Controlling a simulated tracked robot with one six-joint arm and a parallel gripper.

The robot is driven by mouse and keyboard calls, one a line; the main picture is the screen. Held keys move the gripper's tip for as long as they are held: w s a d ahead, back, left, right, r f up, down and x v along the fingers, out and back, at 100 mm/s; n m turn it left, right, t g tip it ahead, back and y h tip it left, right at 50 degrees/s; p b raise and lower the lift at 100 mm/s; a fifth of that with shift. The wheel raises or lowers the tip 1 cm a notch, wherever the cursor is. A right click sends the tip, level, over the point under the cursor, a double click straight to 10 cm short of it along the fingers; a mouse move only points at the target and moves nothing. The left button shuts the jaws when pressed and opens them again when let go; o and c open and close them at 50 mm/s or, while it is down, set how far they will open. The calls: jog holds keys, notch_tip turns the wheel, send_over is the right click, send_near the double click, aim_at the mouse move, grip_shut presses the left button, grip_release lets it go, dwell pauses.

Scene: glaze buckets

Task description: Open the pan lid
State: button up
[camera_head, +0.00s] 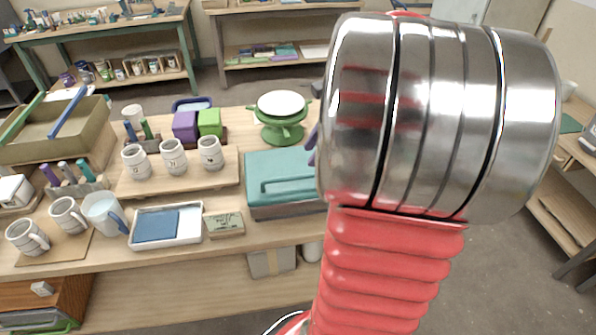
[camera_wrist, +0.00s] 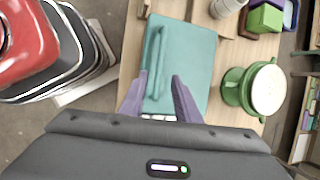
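The teal rectangular pan (camera_head: 287,210) stands on the wooden table in the head view, left of my arm. Its teal lid (camera_head: 270,163) lies flat and closed on top, with a long bar handle (camera_head: 290,184). My arm hides the pan's right end. In the wrist view the lid (camera_wrist: 193,55) lies below my gripper (camera_wrist: 160,76), and the handle (camera_wrist: 156,52) runs lengthwise near its left side. My gripper's two purple fingers are spread apart and empty, with the handle's near part between them in the picture. I cannot tell the height gap.
A green banding wheel (camera_head: 282,130) with a white top stands behind the pan. Mugs on a board (camera_head: 190,187), a white tray (camera_head: 203,233) and a small block (camera_head: 224,223) stand to the left. Purple and green blocks (camera_head: 209,122) are farther back.

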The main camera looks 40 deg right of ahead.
aim_at(298, 178)
jog(key=x, duration=0.9)
jog(key=shift+w+f, duration=0.1)
jog(key=shift+f, duration=0.05)
grip_shut()
dwell(0.5)
